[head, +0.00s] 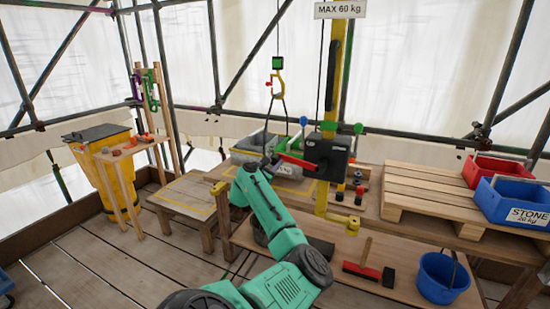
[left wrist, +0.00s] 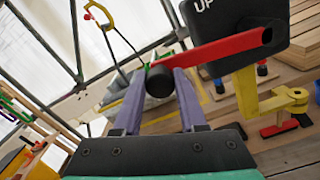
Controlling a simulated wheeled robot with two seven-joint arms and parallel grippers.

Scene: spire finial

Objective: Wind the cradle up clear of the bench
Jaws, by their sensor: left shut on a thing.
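The winch (head: 328,155) is a black box on a yellow post, with a red crank arm (head: 297,161). In the left wrist view the red crank (left wrist: 215,50) ends in a black knob (left wrist: 159,82). My left gripper (head: 268,165) is shut on this knob, its purple fingers on either side. The grey cradle (head: 245,157) is behind my gripper, at the bench's marked area, partly hidden. Dark slings run from it up to the yellow hook (head: 279,84). I cannot tell whether its underside touches the bench. My right gripper is not in view.
The bench (head: 375,213) carries a pallet (head: 428,190) with red (head: 490,168) and blue (head: 513,200) bins at right. A blue bucket (head: 442,277) and a red brush (head: 368,271) are on the lower shelf. A low wooden table (head: 184,195) stands left.

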